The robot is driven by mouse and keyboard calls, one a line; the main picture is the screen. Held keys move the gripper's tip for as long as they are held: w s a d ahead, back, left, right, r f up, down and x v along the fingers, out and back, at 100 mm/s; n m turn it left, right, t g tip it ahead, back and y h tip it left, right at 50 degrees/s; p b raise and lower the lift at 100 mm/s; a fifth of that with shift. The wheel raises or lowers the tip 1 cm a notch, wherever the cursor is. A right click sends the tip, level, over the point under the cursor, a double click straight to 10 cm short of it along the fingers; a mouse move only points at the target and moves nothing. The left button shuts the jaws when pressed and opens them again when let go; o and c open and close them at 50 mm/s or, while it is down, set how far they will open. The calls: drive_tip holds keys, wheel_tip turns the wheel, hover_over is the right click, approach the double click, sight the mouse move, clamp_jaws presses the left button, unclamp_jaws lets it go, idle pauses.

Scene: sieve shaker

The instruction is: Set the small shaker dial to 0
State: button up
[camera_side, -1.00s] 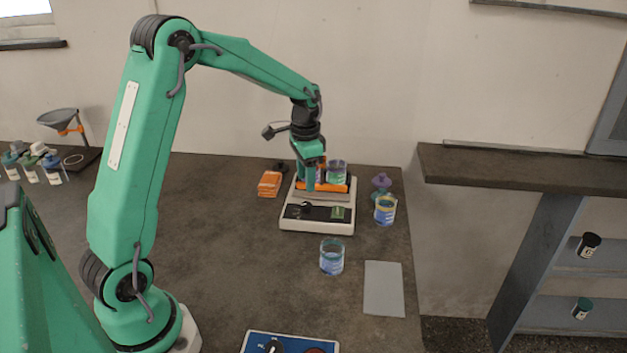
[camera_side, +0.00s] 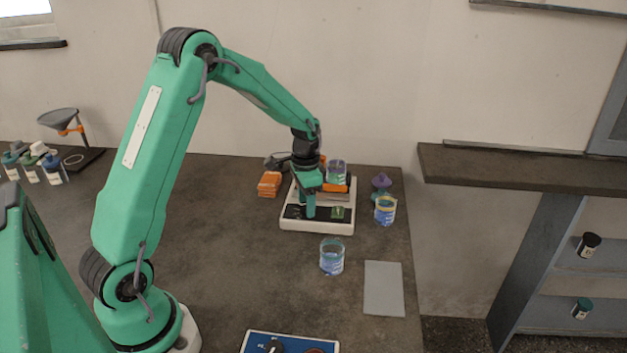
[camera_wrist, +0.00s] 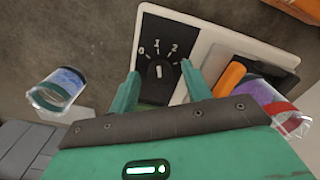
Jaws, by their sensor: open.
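The shaker (camera_side: 318,225) is a low pale box with a black front panel, standing on the dark bench. In the wrist view its black dial (camera_wrist: 159,76) has a white mark that points roughly at the 1, between the printed 0 and 2. My gripper (camera_wrist: 160,88) is open, with one green finger left of the dial and one right of it. I cannot tell whether either finger touches it. In the side view my gripper (camera_side: 309,214) is low at the left part of the panel and hides the dial.
A beaker (camera_side: 336,172) stands on the shaker's platform. Another beaker (camera_side: 332,258) stands in front of the shaker, and a yellow-rimmed one (camera_side: 385,211) to its right. Orange blocks (camera_side: 269,184) lie left of it. A grey mat (camera_side: 384,288) and blue panel (camera_side: 290,344) lie nearer.

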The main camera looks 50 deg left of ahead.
drive_tip(key=c, duration=1)
drive_tip(key=shift+n, duration=0.3)
drive_tip(key=n, duration=0.3)
drive_tip(key=shift+n, duration=2.1)
drive_tip(key=o, duration=1)
